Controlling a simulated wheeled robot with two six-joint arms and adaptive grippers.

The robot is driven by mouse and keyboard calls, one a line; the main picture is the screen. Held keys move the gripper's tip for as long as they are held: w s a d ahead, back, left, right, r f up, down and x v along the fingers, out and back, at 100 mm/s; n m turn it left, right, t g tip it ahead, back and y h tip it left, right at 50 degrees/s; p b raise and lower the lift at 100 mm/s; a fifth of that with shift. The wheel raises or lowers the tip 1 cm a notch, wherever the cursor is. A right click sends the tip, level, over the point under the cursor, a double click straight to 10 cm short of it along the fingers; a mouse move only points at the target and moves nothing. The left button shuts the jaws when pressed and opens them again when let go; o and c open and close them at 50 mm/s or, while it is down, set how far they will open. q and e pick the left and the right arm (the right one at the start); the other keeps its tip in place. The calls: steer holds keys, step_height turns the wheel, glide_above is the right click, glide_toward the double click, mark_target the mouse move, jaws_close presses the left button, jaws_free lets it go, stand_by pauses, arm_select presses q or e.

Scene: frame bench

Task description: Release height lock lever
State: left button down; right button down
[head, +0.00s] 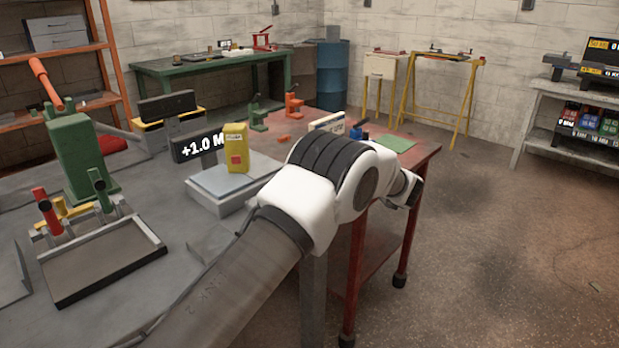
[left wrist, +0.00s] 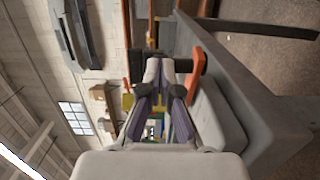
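An orange-red lever (head: 45,82) leans out from the top of a green column (head: 82,158) at the left of the bench. I cannot tell for sure if this is the height lock lever. An orange bar (left wrist: 195,76) shows in the left wrist view, beside a dark block; I cannot tell if it is the same part. My left gripper (left wrist: 160,70) has its fingertips together, with no object visible between them. Contact with the orange bar cannot be made out. Neither gripper shows clearly in the head view; one of my arms crosses its middle.
A fixture with red, green and yellow handles stands above a shallow tray (head: 105,290). A display (head: 198,148) and a yellow box (head: 236,147) on a grey platform stand near the arm. A red bench (head: 425,152) lies behind.

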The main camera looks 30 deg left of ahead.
arm_select(q)
steer(key=shift+w+a+b, duration=0.35)
steer(key=shift+w+a, duration=0.2)
steer(key=shift+a, duration=0.05)
stand_by(0.5)
